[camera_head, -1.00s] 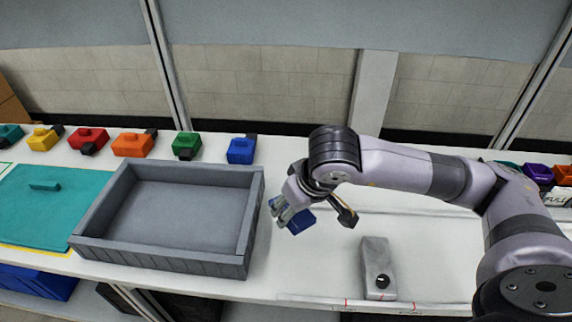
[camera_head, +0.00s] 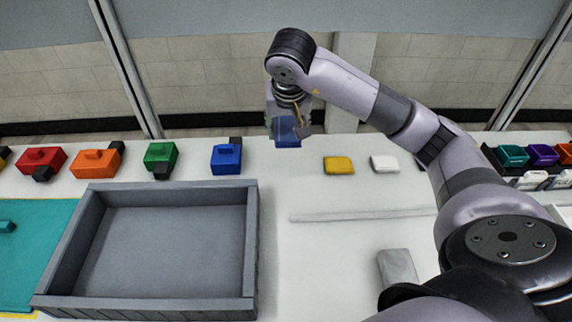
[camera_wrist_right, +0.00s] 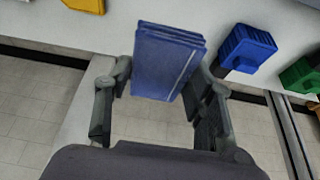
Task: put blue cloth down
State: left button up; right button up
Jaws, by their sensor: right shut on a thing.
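The blue cloth (camera_head: 287,132) is a folded blue stack, held up near the back edge of the white table. My right gripper (camera_head: 286,120) is shut on it, to the right of the blue block in the head view. In the right wrist view the blue cloth (camera_wrist_right: 168,62) stands out between the fingers of the right gripper (camera_wrist_right: 165,88), its layered edge at the top. Whether the cloth touches the table cannot be told. My left gripper is not in view.
A yellow folded piece (camera_head: 339,165) and a white one (camera_head: 384,164) lie to the right. A blue block (camera_head: 226,157) and a green block (camera_head: 160,156) stand to the left. A grey tray (camera_head: 250,240) is empty.

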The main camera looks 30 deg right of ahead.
send_over(286, 170)
jog(key=s, duration=0.1)
jog(key=f, duration=0.8)
jog(key=shift+s+a+p, duration=0.2)
jog(key=shift+a+p, duration=0.1)
jog(key=shift+p, duration=0.05)
jog(key=shift+f, duration=0.65)
notch_tip(286, 170, down, 3)
jog(key=shift+f, duration=0.35)
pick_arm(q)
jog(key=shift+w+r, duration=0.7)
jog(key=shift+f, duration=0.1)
pick_arm(e)
jog(key=shift+f, duration=0.2)
jog(key=o, duration=1.1)
jog(key=shift+r, duration=0.1)
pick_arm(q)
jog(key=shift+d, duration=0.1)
